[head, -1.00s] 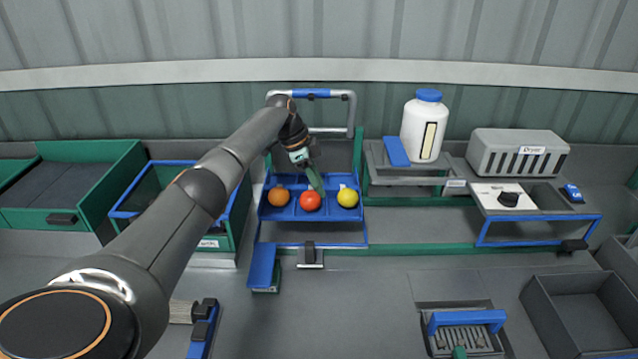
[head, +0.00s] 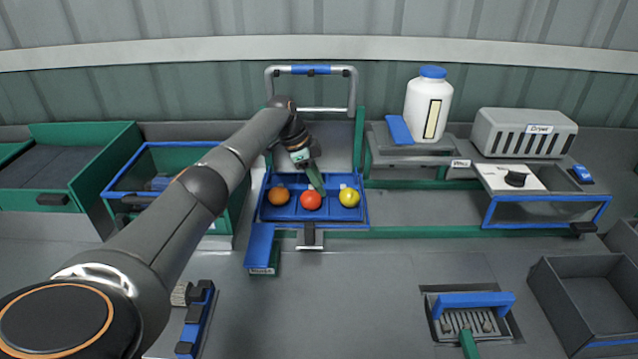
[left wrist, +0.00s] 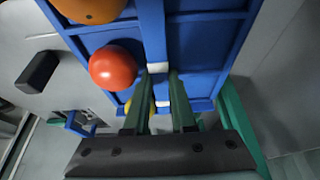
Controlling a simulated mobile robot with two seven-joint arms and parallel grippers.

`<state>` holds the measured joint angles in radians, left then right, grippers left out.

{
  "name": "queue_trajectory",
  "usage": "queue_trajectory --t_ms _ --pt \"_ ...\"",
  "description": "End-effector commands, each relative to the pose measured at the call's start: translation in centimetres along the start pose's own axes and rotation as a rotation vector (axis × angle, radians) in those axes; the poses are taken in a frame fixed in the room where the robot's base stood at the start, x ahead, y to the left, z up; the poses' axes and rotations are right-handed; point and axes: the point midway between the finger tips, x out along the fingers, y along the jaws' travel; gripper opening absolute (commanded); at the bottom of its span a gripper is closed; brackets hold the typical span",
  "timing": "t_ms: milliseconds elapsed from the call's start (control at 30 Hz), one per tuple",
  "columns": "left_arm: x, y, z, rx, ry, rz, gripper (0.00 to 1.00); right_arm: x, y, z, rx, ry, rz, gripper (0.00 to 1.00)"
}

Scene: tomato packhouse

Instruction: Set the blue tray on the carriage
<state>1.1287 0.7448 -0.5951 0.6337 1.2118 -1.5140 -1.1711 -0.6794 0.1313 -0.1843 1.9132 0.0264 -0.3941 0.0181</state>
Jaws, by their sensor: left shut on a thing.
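The blue tray (head: 336,214) has several compartments and holds an orange tomato (head: 279,196), a red tomato (head: 311,200) and a yellow tomato (head: 349,197). My left gripper (head: 318,187) is shut on a dividing wall of the tray. In the left wrist view its green fingers (left wrist: 160,90) straddle that wall, and the yellow tomato is mostly hidden. The carriage, with a tall grey handle (head: 311,70), is behind and under the tray. The tray looks level and low over its blue frame. I cannot tell whether it touches. My right gripper is not in view.
A blue-rimmed green bin (head: 128,162) stands left of the carriage. A stand with a white bottle (head: 428,108) and a grey dryer (head: 524,135) are to the right. A blue-handled grate (head: 470,301) and an open grey box (head: 590,305) lie front right.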

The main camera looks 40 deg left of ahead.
Motion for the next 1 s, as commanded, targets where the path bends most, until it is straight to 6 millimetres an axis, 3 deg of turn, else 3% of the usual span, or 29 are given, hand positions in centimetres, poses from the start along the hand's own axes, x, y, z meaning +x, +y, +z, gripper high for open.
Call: queue_trajectory --t_ms 1000 --pt "0.67 -0.02 0.25 0.0 0.001 -0.001 0.0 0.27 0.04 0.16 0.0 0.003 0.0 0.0"
